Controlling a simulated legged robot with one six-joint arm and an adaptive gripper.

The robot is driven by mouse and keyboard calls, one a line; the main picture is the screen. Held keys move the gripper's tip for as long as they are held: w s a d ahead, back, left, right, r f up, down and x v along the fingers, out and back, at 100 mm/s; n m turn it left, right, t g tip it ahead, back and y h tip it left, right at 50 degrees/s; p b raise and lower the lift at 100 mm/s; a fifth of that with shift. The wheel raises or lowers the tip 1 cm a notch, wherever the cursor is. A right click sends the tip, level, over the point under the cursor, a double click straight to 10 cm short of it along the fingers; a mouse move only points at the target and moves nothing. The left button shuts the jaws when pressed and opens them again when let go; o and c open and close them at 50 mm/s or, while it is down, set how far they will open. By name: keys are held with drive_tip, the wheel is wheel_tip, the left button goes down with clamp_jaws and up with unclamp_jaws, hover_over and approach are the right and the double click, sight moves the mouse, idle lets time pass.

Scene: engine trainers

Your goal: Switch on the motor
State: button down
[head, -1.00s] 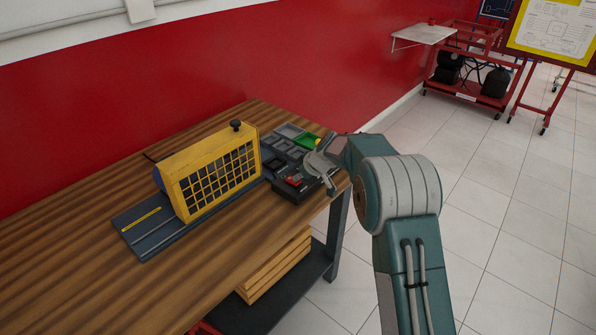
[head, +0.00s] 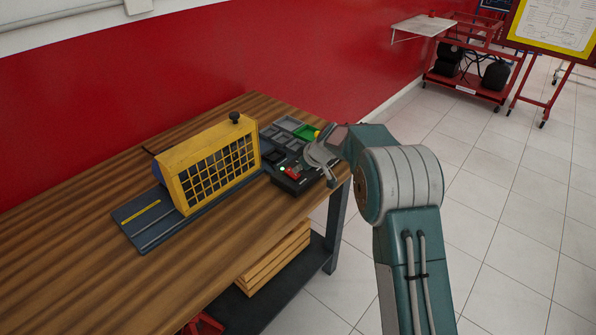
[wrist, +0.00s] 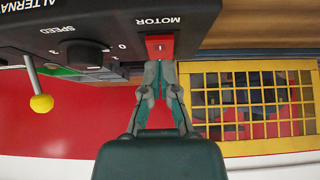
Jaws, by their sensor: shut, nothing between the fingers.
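The dark control box (head: 290,184) sits at the right end of the wooden bench. In the wrist view its panel (wrist: 110,32) appears upside down, with the words MOTOR and SPEED. The red motor switch (wrist: 160,46) is beneath the MOTOR label. My gripper (wrist: 160,72) is shut and empty, its fingertips at the lower edge of the switch; I cannot tell whether they touch it. In the head view my gripper (head: 312,160) is over the box and partly covers it. A small green light (head: 282,169) glows on the box beside a red part.
The yellow caged motor unit (head: 213,166) stands left of the box on a dark rail base. A grey tray (head: 290,125) with a green part lies behind the box. A black speed knob (wrist: 86,54) is beside the switch. A red wall (head: 200,75) runs behind the bench.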

drive_tip(key=shift+r, duration=0.15)
drive_tip(key=r, duration=0.4)
drive_tip(key=shift+s+d+r, duration=0.2)
drive_tip(key=shift+s+d, duration=0.05)
drive_tip(key=shift+d, duration=0.1)
drive_tip(key=s+d+r, duration=0.4)
drive_tip(key=d+r, duration=0.1)
drive_tip(key=d, duration=0.1)
drive_tip(key=shift+s+r, duration=0.15)
drive_tip(key=shift+s, duration=0.15)
drive_tip(key=shift+d+r, duration=0.1)
drive_tip(key=shift+d, duration=0.05)
